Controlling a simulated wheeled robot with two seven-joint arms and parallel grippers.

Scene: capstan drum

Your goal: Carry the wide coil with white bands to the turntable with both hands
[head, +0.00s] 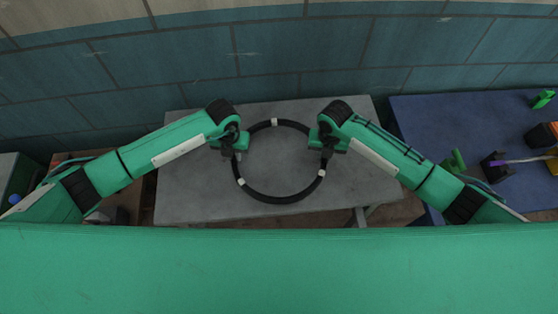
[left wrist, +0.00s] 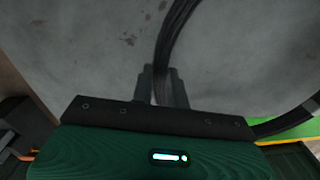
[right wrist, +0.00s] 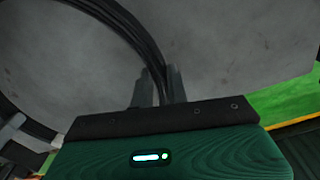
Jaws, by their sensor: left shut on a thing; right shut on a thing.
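The wide coil (head: 260,198) is a black ring with white bands, seen over a grey table in the head view. My left gripper (head: 234,152) is shut on its left side, and my right gripper (head: 326,150) is shut on its right side. In the left wrist view the coil's strands (left wrist: 172,45) run between the left fingers (left wrist: 160,88). In the right wrist view the strands (right wrist: 135,35) run between the right fingers (right wrist: 158,88). I cannot tell whether the coil touches the table or hangs just above it. I cannot make out a turntable.
The grey table (head: 190,200) is otherwise bare around the coil. A blue table (head: 440,120) stands at the right with a black holder (head: 495,168), green pieces (head: 543,98) and other small things. A tiled wall (head: 280,50) is behind.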

